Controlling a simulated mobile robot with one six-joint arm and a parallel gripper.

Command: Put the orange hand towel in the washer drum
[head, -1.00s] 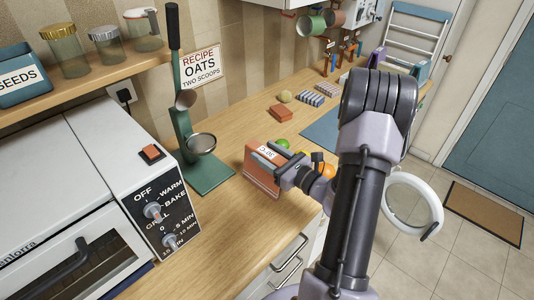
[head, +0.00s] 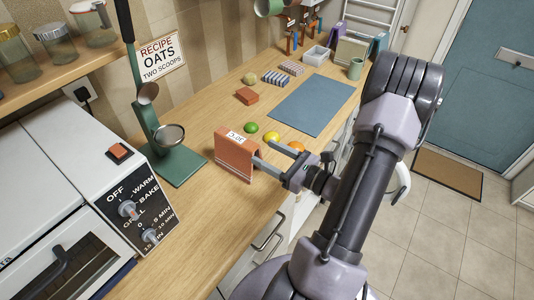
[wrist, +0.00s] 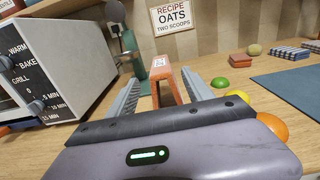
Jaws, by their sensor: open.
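The orange hand towel (head: 233,158) stands folded like a tent on the wooden counter, with a white 30 °C label on top and a pale stripe near its lower edge. My gripper (head: 262,152) is open and empty, pointing at the towel's right end. In the wrist view the towel (wrist: 168,88) shows ahead, between the lines of the two fingers (wrist: 160,76). I cannot tell whether a fingertip touches it. The white round washer door (head: 402,182) stands open at the counter front, mostly hidden behind my arm. The drum is hidden.
A green stand with a metal cup (head: 168,134) and a white oven (head: 60,170) are left of the towel. A lime (head: 251,127), a lemon (head: 271,138) and an orange (head: 296,146) lie close behind my gripper. A blue mat (head: 312,103) lies farther back.

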